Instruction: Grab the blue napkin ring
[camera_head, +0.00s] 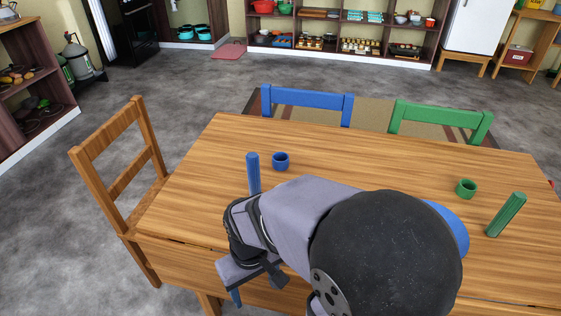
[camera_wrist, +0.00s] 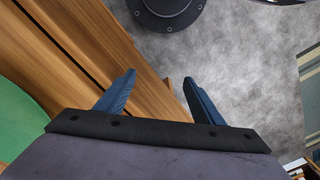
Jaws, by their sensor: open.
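The blue napkin ring (camera_head: 280,161) sits on the wooden table (camera_head: 350,150), just right of an upright blue post (camera_head: 253,172). The ring is apart from my gripper and is not in the wrist view. My gripper (camera_wrist: 158,78) is open, with its two blue fingers spread and nothing between them. In the head view it is low at the table's front edge, nearer the camera than the ring, and mostly hidden by my wrist. The wrist view shows the table edge and grey floor beyond the fingers.
A green ring (camera_head: 466,188) and a green post (camera_head: 506,214) stand at the table's right. A blue round thing (camera_head: 455,228) is partly hidden by my arm. A green round surface (camera_wrist: 20,125) shows in the wrist view. Wooden (camera_head: 120,165), blue (camera_head: 305,100) and green (camera_head: 440,118) chairs surround the table.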

